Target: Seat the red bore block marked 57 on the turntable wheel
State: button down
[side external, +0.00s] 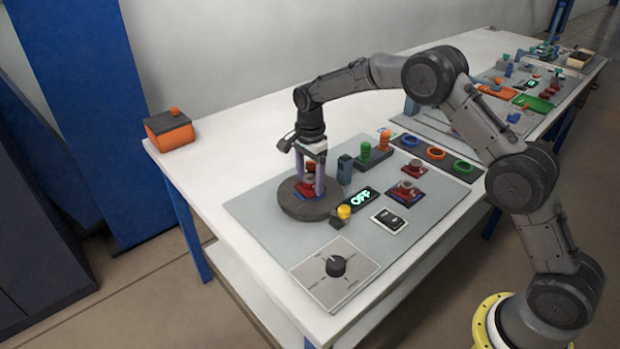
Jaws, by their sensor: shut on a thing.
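The turntable wheel (293,208) is a dark round disc on the grey board. My gripper (309,187) points straight down over it, with its two pale fingers shut on a red block (304,190). The block is low at the disc, with a bit of blue beside it. The fingers hide part of the block, so I cannot tell whether it rests fully on the wheel. No number can be read on it. Another red block (405,191) sits on the board to the right of the wheel.
Near the wheel are a yellow button (344,212), a lit OFF display (364,201), a dark blue post (345,169) and green and orange ringed pegs (384,142). A black dial (335,266) is in front. An orange box (170,131) stands at the table's left corner.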

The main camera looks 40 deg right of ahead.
jog(key=shift+f, duration=0.45)
dwell(1.7)
jog(key=shift+c, duration=0.2)
grip_release()
jog(key=shift+o, duration=0.2)
jog(key=shift+s+f, duration=0.1)
jog(key=shift+f, duration=0.05)
jog(key=shift+r, duration=3.7)
